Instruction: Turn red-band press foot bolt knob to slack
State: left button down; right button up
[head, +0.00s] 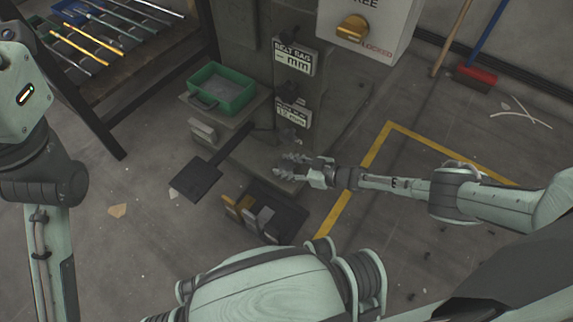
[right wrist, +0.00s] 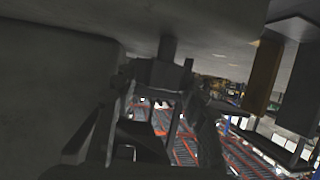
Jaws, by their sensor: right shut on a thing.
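The grey press (head: 262,50) stands at the top centre, with its base plate reaching toward me; I see no red band on it. My right gripper (head: 284,168) is low beside the press base, reaching in from the right. In the right wrist view a dark knob (right wrist: 163,72) on a short stem sits between the fingers of my right gripper (right wrist: 160,90), which is shut on it. In the head view the fingers hide the knob. Which way the knob is turned I cannot tell. My left arm shows at the left edge, but its gripper is out of frame.
A green bin (head: 222,92) stands left of the press. A black foot pedal (head: 195,178) juts out in front. A dark tray with upright blocks (head: 262,218) lies near the right gripper. A white box with a yellow switch (head: 352,30) hangs above.

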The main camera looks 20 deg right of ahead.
jog(key=o, duration=1.2)
jog(key=shift+s+d+r, duration=0.1)
jog(key=shift+s+d, duration=0.2)
jog(key=v, duration=1.1)
jog(key=shift+s, duration=0.1)
